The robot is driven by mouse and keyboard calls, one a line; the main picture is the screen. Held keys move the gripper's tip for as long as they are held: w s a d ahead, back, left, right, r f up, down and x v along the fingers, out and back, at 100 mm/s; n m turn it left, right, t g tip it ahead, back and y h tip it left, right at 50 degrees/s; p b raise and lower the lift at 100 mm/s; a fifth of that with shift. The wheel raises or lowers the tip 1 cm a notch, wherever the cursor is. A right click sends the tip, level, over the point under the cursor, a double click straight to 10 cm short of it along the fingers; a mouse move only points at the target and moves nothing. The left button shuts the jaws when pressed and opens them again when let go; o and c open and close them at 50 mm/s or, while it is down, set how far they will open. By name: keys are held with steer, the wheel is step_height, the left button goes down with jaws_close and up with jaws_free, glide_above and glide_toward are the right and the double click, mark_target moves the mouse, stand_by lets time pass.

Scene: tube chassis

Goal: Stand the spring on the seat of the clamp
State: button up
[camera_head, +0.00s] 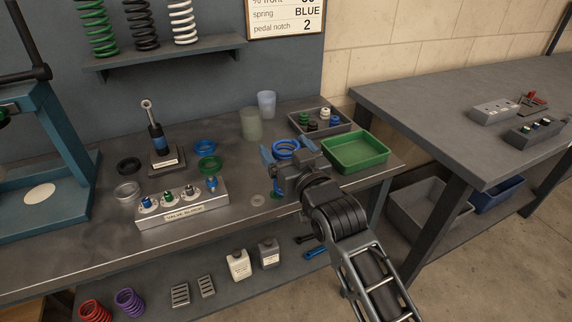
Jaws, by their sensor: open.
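The clamp (70,130) is a teal frame at the far left, with a pale round disc (40,194) on its base that looks like the seat. Nothing stands on that disc. My gripper (286,154) is open over the right part of the bench, pointing away from me. Blue rings or coils (287,144) show at its fingers, partly hidden; I cannot tell whether they are a spring. Green, black and white springs (143,24) stand on the wall shelf. A red spring (95,312) and a purple spring (130,302) are on the lower shelf.
A wall card (285,16) reads spring BLUE. A green tray (355,165) is right of the gripper. Cups (251,123) stand behind.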

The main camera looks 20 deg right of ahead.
steer(key=shift+w, duration=1)
steer(key=shift+r, duration=0.1)
steer(key=c, duration=1.4)
